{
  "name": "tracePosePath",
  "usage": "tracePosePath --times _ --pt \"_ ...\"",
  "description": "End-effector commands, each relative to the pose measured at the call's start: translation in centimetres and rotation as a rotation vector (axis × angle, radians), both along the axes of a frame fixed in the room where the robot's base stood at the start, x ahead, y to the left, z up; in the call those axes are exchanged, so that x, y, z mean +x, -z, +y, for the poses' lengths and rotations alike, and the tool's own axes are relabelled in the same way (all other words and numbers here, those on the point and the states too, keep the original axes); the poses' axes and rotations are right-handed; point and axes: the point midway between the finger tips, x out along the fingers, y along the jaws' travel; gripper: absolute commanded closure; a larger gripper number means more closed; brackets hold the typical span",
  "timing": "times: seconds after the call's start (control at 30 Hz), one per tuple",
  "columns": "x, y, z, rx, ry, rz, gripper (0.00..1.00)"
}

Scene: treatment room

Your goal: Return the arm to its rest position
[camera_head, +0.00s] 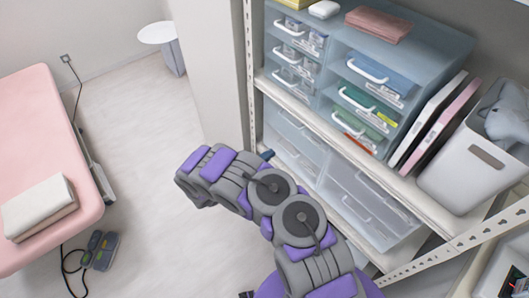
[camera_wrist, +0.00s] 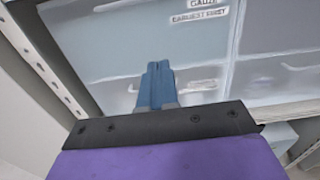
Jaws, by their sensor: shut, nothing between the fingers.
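My arm reaches from the bottom right of the head view toward the shelf and folds back at its joints. My gripper shows in the wrist view (camera_wrist: 158,85) as two blue fingers pressed together with nothing between them. In the head view only a small blue tip of my gripper (camera_head: 267,155) shows past my purple and grey arm, in front of the lower drawers. In the wrist view a translucent drawer front (camera_wrist: 110,50) lies beyond the fingers. I cannot tell whether the fingertips touch it.
The shelf unit's perforated post (camera_head: 250,80) and the shelf edge (camera_head: 340,140) are close to my arm. A white bin (camera_head: 475,165) stands at right. A pink treatment bed (camera_head: 35,110) is at left, with a foot pedal (camera_head: 98,250) on the floor. The floor (camera_head: 140,130) between is clear.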

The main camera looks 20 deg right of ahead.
Motion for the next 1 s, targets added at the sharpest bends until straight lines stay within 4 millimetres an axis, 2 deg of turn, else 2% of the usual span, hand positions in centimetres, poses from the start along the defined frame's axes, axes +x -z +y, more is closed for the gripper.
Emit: tracePosePath --times 0.3,0.43,0.57,0.67,0.8,1.0 --pt "-0.2 -0.1 0.9 -0.005 0.001 -0.001 1.0" --pt "-0.4 -1.8 -0.3 -0.002 0.041 -0.025 1.0" --pt "-1.1 -5.8 -2.9 0.015 0.138 -0.089 1.0" --pt "-2.4 -9.4 -5.3 0.037 0.233 -0.144 1.0" --pt "-4.9 -13.7 -8.0 0.082 0.366 -0.226 1.0" --pt "-9.3 -18.8 -10.3 0.16 0.551 -0.339 1.0"
